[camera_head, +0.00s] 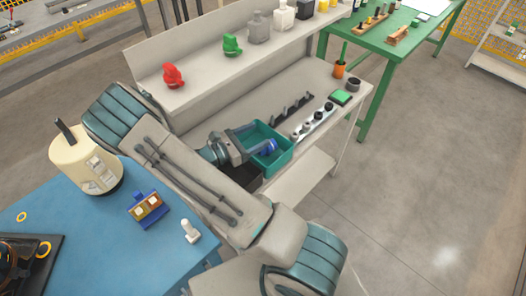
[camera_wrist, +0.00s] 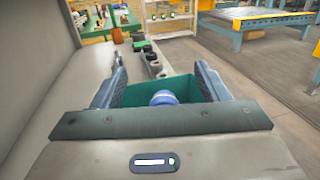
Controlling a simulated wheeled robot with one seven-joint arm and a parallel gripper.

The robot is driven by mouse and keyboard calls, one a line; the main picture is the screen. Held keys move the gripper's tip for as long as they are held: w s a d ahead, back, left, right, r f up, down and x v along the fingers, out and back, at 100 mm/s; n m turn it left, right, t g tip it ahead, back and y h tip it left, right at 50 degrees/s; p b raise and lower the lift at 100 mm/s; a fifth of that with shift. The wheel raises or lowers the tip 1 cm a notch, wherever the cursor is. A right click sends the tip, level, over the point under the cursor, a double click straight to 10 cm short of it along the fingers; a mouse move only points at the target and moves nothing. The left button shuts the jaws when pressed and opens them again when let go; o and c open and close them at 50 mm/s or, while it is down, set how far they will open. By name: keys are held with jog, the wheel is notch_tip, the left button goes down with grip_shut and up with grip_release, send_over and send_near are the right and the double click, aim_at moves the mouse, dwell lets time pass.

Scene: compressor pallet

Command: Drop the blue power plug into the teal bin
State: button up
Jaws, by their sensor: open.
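The blue power plug (camera_head: 267,148) is inside the teal bin (camera_head: 283,163), close to the jaws of my gripper (camera_head: 254,142). In the wrist view the plug (camera_wrist: 164,98) shows as a blue rounded piece with a pale end, between and beyond the open fingers of my gripper (camera_wrist: 156,88). The teal bin (camera_wrist: 135,122) lies below the fingers there, and its near part is hidden by my gripper body. The bin stands on the pale bench. I cannot tell whether the plug rests on the bin floor.
A black box (camera_head: 243,178) sits beside the bin. Sockets and small parts line the pale bench (camera_head: 325,85) to the right. Red (camera_head: 173,76) and green (camera_head: 232,44) pieces stand on the shelf above. A blue table (camera_head: 110,225) with a cream pot (camera_head: 85,160) is at left.

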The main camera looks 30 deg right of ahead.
jog(key=s+a+b, duration=0.1)
jog(key=a+b, duration=0.1)
jog(key=a, duration=0.9)
jog(key=shift+a, duration=0.15)
jog(key=shift+s, duration=0.1)
jog(key=s+d+r+m+t+y, duration=0.1)
jog(key=s+d+r+m+y, duration=0.1)
jog(key=s+r+m+y, duration=1.5)
jog(key=shift+s+r+m+t+y, duration=0.3)
jog(key=shift+r+m+y, duration=0.2)
jog(key=shift+m, duration=0.6)
